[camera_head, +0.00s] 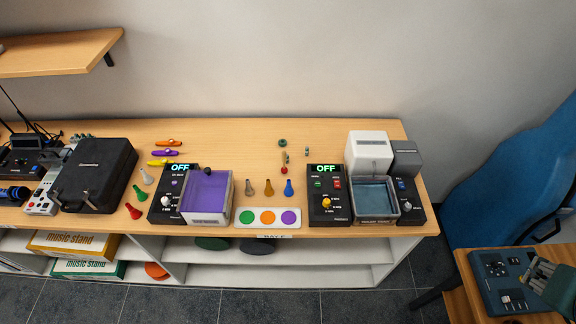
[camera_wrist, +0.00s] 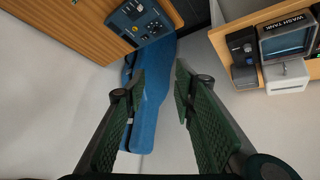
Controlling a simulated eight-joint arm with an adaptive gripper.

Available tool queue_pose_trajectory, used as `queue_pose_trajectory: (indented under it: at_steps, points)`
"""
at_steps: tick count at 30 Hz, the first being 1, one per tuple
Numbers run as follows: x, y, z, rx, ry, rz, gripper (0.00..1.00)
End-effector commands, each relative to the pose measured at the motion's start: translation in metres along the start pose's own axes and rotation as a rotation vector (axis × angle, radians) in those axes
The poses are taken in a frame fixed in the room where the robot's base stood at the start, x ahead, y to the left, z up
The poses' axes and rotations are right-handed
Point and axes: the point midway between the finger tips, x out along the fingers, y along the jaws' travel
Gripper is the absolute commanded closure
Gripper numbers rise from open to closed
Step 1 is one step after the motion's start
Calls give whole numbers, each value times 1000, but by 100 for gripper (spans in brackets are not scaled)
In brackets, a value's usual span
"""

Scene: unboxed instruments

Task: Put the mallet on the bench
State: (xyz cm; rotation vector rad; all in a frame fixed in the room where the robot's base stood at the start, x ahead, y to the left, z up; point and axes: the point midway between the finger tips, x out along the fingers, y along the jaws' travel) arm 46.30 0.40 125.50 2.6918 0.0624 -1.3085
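A small thing with a red round head and a short pale handle, which looks like the mallet (camera_head: 284,158), lies on the long wooden table. It is too small to be sure. A low wooden top, likely the bench (camera_head: 463,268), stands at the lower right with a blue control box (camera_head: 490,285) on it; this top also shows in the wrist view (camera_wrist: 70,30). My gripper (camera_head: 540,273) is over the right side of this box, far from the red-headed thing. In the wrist view my gripper (camera_wrist: 160,78) is open, with nothing between its fingers.
The long table (camera_head: 240,135) carries a purple tank (camera_head: 207,192), a glass-sided wash tank (camera_head: 375,198), a colour-dot card (camera_head: 267,218), small coloured pieces and a black case (camera_head: 97,175). A blue soft case (camera_head: 515,185) leans at the right. A shelf (camera_head: 50,52) hangs upper left.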

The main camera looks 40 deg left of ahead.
Motion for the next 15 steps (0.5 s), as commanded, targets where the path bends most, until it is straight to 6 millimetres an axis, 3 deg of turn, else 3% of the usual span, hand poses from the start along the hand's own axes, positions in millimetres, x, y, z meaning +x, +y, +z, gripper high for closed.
queue_pose_trajectory:
  at_steps: [8, 15]
  points:
    - [47, -18, -34, -319, 98, 61, 73]
    - [82, -48, -68, -621, 197, 126, 73]
